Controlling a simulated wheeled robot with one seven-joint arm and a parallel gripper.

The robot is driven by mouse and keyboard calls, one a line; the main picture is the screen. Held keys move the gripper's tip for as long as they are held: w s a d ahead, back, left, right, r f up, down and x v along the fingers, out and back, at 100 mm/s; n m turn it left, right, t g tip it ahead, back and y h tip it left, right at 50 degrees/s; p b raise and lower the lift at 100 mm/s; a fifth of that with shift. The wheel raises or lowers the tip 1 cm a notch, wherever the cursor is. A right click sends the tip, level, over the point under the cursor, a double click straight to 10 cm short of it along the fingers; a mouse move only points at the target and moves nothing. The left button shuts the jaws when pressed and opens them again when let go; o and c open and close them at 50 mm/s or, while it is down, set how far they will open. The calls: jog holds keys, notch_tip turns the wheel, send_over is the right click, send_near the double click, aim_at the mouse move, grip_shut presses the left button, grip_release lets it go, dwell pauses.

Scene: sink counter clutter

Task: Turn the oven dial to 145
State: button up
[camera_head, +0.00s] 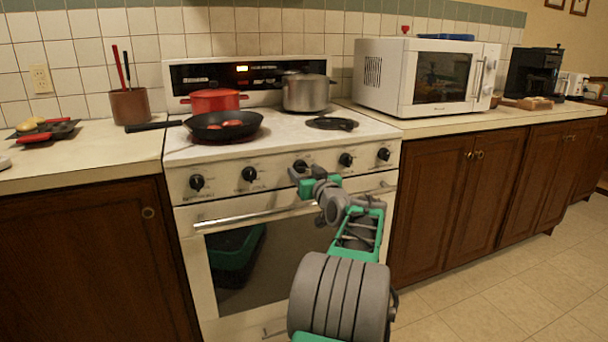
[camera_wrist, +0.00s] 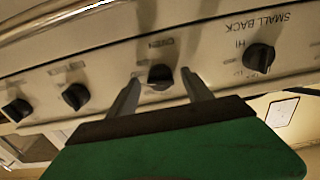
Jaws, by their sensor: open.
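The oven dial (camera_head: 300,165) is the black middle knob on the stove's white front panel. In the wrist view, which is upside down, the same dial (camera_wrist: 160,75) sits between the two fingertips. My gripper (camera_wrist: 161,84) is open, with one finger on each side of the dial. Small gaps seem to show between fingers and knob; I cannot tell whether either touches. In the head view my gripper (camera_head: 308,174) is right in front of the panel and partly covers the dial area. The markings around the dial are too small to read.
Neighbouring knobs (camera_head: 249,174) (camera_head: 345,160) flank the dial, and the oven door handle (camera_head: 255,216) runs just below. A black frying pan (camera_head: 222,125), a red pot (camera_head: 214,100) and a steel pot (camera_head: 306,92) stand on the stove. The floor at right is clear.

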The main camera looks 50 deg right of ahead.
jog(key=shift+w+d, duration=0.2)
jog(key=shift+w, duration=0.15)
grip_shut()
dwell(0.4)
